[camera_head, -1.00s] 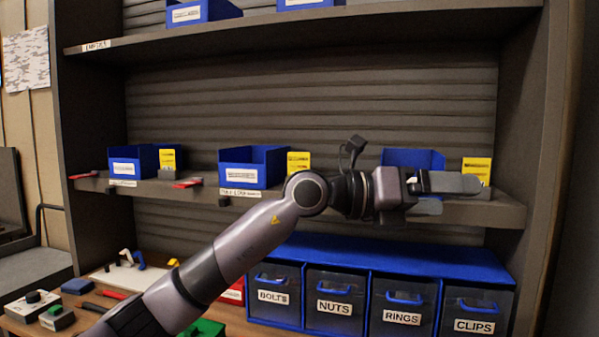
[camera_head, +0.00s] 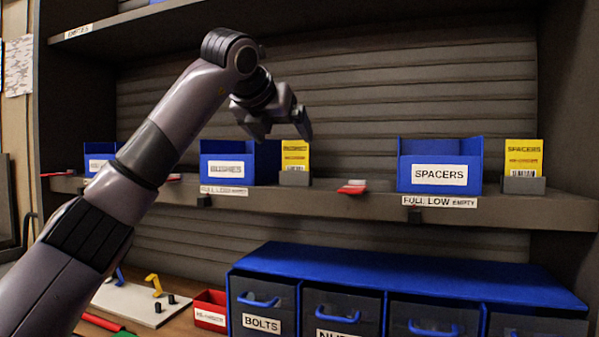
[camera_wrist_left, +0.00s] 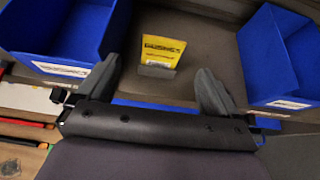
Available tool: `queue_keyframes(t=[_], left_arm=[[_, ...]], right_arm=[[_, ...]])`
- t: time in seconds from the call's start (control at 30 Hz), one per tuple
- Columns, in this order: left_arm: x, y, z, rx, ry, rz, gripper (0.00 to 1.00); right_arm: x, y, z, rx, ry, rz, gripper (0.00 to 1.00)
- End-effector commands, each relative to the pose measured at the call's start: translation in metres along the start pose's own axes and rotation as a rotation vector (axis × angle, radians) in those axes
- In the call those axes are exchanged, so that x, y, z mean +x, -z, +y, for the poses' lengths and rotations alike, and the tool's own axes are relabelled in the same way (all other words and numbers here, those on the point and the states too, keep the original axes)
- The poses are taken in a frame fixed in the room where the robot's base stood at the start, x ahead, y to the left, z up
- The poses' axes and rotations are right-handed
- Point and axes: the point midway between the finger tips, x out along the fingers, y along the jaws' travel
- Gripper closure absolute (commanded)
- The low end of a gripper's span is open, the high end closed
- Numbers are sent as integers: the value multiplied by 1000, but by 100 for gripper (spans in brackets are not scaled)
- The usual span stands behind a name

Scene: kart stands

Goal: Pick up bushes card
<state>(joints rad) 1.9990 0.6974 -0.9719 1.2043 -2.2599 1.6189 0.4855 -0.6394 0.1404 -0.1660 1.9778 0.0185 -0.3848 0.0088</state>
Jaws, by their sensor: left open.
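The yellow bushes card (camera_head: 295,154) stands upright in a small grey holder (camera_head: 294,178) on the middle shelf, just right of the blue bushes bin (camera_head: 226,163). In the left wrist view the card (camera_wrist_left: 162,50) shows ahead, between the two fingers and apart from them. My left gripper (camera_head: 283,136) is open and empty, above and in front of the bushes bin and card, fingers pointing down to the right. It also shows in the left wrist view (camera_wrist_left: 160,88). My right gripper is not in view.
Right along the shelf stand the blue spacers bin (camera_head: 440,166) and yellow spacers card (camera_head: 523,156). A red slider (camera_head: 351,188) sits on the shelf edge (camera_head: 330,199). Below is a blue drawer cabinet (camera_head: 400,275). A small red bin (camera_head: 210,311) stands left of it.

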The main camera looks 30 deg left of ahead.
Motion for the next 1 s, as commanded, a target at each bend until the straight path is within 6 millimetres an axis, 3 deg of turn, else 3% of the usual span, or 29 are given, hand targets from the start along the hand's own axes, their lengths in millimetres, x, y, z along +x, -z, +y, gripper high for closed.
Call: queue_keyframes(t=[0.4, 0.7, 0.77, 0.9, 1.0], left_arm=[[56, -2, -3, 3, 3, 2, 6], [62, -1, -3, 4, 4, -1, 6], [62, -1, -3, 4, 4, -1, 23], [61, -1, -3, 4, 4, -1, 66], [61, -2, -3, 3, 4, -1, 66]], right_arm=[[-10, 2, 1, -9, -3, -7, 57], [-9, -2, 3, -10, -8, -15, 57], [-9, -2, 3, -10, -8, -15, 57], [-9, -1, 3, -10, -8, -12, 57], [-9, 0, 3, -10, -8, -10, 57]])
